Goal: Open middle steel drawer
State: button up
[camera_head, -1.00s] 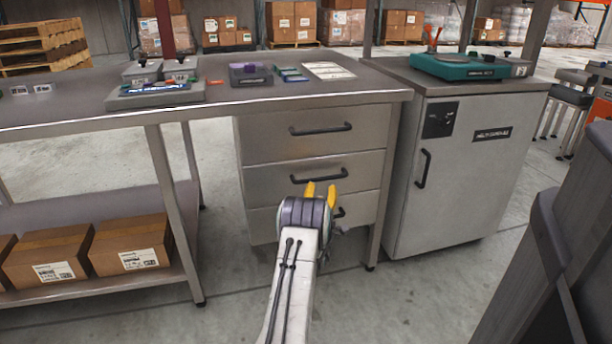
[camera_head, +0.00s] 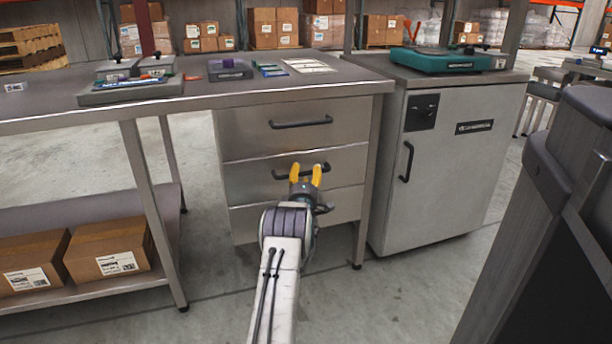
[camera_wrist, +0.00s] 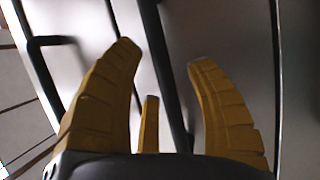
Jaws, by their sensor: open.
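The middle steel drawer (camera_head: 347,166) is in a grey three-drawer unit under the bench and sits flush with the drawers above and below. Its dark bar handle (camera_head: 281,175) is partly hidden behind my gripper (camera_head: 306,174). My gripper has yellow fingers, spread open, at the handle in the head view. In the wrist view a dark bar handle (camera_wrist: 158,50) runs between the open fingers of my gripper (camera_wrist: 165,58), apparently not clamped. I cannot tell whether a finger touches it.
The top drawer (camera_head: 245,125) and bottom drawer (camera_head: 349,203) are shut. A grey cabinet (camera_head: 455,190) stands to the right, beyond the bench leg. Cardboard boxes (camera_head: 105,250) sit on the low shelf at left. A dark grey structure (camera_head: 560,220) fills the right foreground.

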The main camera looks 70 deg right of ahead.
jog(key=shift+d, duration=0.3)
jog(key=shift+c, duration=0.4)
grip_shut()
